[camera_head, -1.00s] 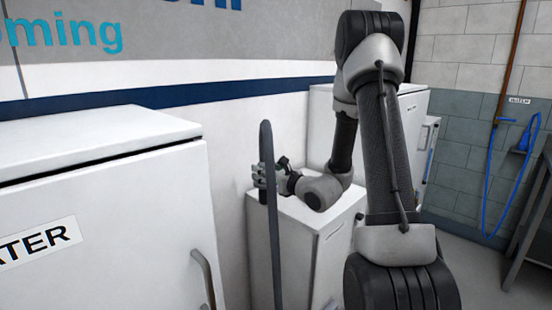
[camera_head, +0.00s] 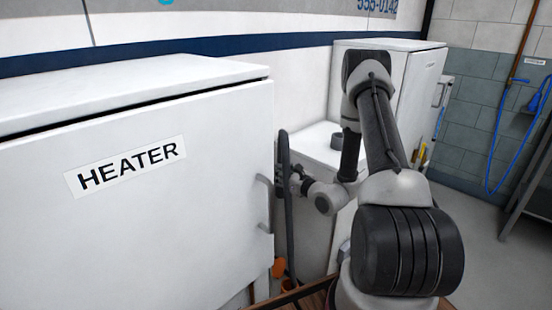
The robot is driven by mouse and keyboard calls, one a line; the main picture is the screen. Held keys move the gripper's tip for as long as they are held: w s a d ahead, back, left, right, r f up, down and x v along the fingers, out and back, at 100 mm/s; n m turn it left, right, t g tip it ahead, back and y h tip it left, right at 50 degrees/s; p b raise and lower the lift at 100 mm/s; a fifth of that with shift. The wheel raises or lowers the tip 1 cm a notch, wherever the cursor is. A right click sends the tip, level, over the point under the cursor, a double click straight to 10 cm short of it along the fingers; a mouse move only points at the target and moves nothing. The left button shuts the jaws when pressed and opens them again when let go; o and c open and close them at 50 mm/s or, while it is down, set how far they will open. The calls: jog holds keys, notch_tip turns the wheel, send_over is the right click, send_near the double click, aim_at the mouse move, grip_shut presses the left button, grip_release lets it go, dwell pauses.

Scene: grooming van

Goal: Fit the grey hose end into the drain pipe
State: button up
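The grey hose (camera_head: 287,210) stands nearly upright, its rounded top just right of the heater cabinet's edge. My gripper (camera_head: 284,181) is around the hose below that top and looks shut on it; the cabinet partly hides the fingers. The hose runs down between the white cabinets, and its lower end cannot be made out. I cannot pick out the drain pipe; a small orange piece (camera_head: 278,267) shows low beside the hose, and I cannot tell what it is.
A white heater cabinet (camera_head: 150,215) with a handle fills the left. A lower white cabinet (camera_head: 310,150) bearing a dark grey ring (camera_head: 322,136) stands behind my arm. A taller cabinet (camera_head: 405,80) is beyond it.

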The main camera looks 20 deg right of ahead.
jog(key=s+f+n+y, duration=0.1)
jog(key=s+f, duration=0.2)
jog(key=f, duration=1)
jog(key=s+f+n+g+y, duration=0.1)
jog(key=s+f, duration=0.3)
jog(key=f, duration=1)
jog(key=s+f+n+g+y, duration=0.1)
jog(key=s+f+y, duration=0.2)
jog(key=f, duration=1)
jog(key=shift+s+f, duration=0.35)
jog(key=shift+s, duration=0.35)
jog(key=shift+f+n, duration=0.3)
jog(key=o, duration=1.3)
